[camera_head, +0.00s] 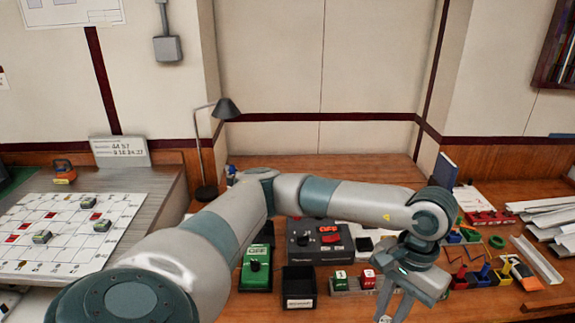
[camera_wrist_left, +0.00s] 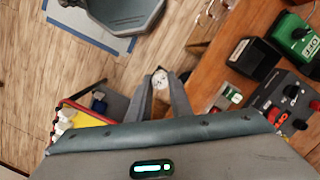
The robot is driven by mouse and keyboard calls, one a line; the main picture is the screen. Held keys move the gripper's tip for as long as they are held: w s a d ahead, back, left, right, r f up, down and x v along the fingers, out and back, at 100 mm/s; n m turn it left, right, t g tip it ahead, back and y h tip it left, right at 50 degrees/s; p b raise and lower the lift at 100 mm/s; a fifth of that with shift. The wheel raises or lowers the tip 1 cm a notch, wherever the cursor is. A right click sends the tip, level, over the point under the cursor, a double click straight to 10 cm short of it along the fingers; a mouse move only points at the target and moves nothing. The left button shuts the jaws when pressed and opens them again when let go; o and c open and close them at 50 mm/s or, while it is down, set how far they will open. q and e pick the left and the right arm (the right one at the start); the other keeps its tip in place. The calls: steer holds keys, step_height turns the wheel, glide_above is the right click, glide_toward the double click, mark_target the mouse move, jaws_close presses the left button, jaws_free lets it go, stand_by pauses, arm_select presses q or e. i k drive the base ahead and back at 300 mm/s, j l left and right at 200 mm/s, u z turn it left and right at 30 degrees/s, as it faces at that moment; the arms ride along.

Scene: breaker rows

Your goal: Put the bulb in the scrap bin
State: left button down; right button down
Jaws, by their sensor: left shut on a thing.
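My left gripper (camera_wrist_left: 160,92) is shut on a small whitish rounded thing, which appears to be the bulb (camera_wrist_left: 160,78), at its fingertips in the left wrist view. In the head view my left gripper (camera_head: 397,303) hangs low at the front edge of the bench; the bulb cannot be made out there. A grey open bin (camera_wrist_left: 150,22) stands on the floor on a blue-marked patch in the left wrist view, apart from the gripper. It seems to be the scrap bin, but no label shows. My right gripper is not in view.
A black labelled box (camera_head: 299,301) stands on the bench beside a green switch unit (camera_head: 256,268) and a dark control box (camera_head: 320,243). Coloured bins (camera_head: 485,275) lie right of my gripper. A cart (camera_wrist_left: 92,112) with a red rail shows in the wrist view. Wooden floor is clear between.

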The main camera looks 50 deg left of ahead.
mark_target(298, 293)
steer(key=k+j, duration=0.15)
steer(key=k+j+z, duration=0.1)
steer(key=j, duration=0.3)
steer(key=j+z, duration=0.1)
steer(key=j, duration=0.85)
